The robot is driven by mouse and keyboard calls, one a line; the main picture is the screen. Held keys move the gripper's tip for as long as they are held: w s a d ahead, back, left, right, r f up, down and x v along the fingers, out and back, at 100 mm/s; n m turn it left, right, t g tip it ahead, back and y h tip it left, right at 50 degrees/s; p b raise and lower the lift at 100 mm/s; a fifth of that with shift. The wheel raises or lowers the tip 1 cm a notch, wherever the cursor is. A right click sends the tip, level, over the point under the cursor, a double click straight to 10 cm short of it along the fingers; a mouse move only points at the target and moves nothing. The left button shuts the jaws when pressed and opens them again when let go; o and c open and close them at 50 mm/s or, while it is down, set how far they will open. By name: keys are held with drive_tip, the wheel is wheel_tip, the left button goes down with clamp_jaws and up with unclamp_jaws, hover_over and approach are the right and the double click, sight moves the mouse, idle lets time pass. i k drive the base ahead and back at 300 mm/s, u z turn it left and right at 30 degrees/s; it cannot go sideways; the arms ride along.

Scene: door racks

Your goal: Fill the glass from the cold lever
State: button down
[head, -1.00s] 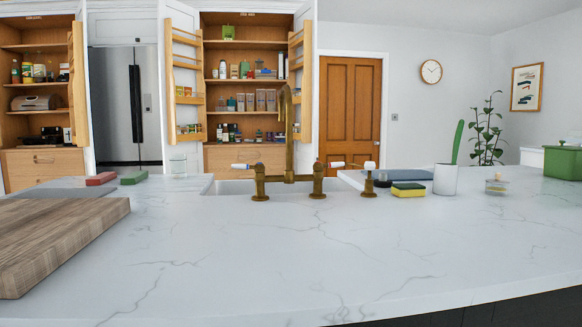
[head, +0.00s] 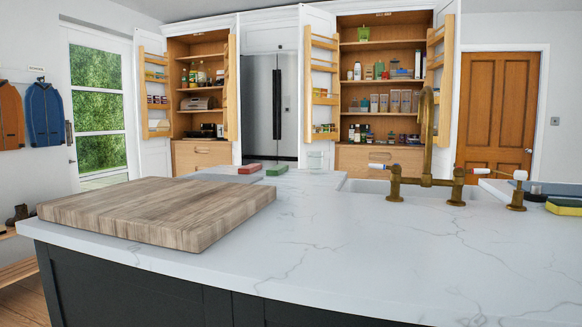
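A brass tap (head: 428,135) with a tall curved spout stands at the sink in the middle right of the head view. A white lever (head: 381,166) sticks out to the left of its left post. Another white lever (head: 478,171) sticks out from its right post. The marks on the lever tips are too small for me to tell which is cold. A clear glass (head: 315,160) stands upright on the counter left of the sink (head: 362,186), apart from the tap; I cannot tell what is in it. My gripper is not in view.
A thick wooden board (head: 165,208) lies on the near left of the marble counter (head: 350,245). A red block (head: 250,168) and a green block (head: 277,170) lie behind it. A yellow-green sponge (head: 564,206) sits at the right edge. The near middle counter is clear.

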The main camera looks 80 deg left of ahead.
sight(395, 169)
drive_tip(key=u, duration=2)
